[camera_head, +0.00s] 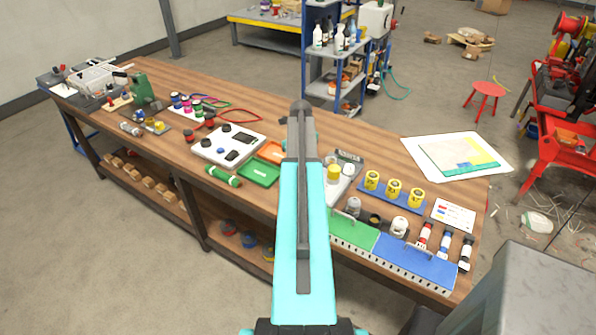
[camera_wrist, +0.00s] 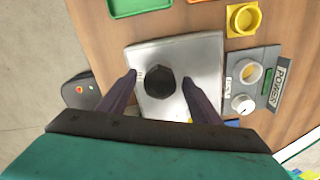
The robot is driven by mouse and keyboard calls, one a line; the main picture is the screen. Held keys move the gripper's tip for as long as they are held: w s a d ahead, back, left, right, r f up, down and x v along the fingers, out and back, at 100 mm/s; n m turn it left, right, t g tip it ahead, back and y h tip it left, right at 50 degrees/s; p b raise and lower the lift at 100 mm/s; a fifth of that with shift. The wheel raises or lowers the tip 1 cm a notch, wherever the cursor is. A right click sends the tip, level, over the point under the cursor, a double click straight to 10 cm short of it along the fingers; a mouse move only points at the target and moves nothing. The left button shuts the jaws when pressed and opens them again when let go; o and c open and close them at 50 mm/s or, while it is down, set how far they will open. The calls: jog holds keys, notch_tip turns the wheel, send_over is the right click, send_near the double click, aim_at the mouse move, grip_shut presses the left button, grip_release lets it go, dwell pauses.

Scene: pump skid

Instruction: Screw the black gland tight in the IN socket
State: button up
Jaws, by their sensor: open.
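In the wrist view, the black gland (camera_wrist: 158,81) shows as a dark faceted disc on a bright metal plate (camera_wrist: 205,55). It covers whatever socket lies under it, and I cannot tell how deep it sits. A small mark beside it on the plate is too small to read. My gripper (camera_wrist: 159,78) is open, with one finger to the left and one to the right of the gland, both apart from it. In the head view, my own arm hides the gripper and the gland.
A grey POWER box (camera_wrist: 265,65) with a white knob and a yellow cup (camera_wrist: 243,18) stand right of the plate. A green tray (camera_wrist: 135,5) lies beyond. A grey box with a red button (camera_wrist: 82,90) is at left.

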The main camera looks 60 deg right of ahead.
jog(key=shift+n, duration=0.7)
jog(key=shift+n, duration=2.3)
jog(key=c, duration=1.1)
jog(key=shift+m, duration=0.3)
jog(key=shift+m, duration=2)
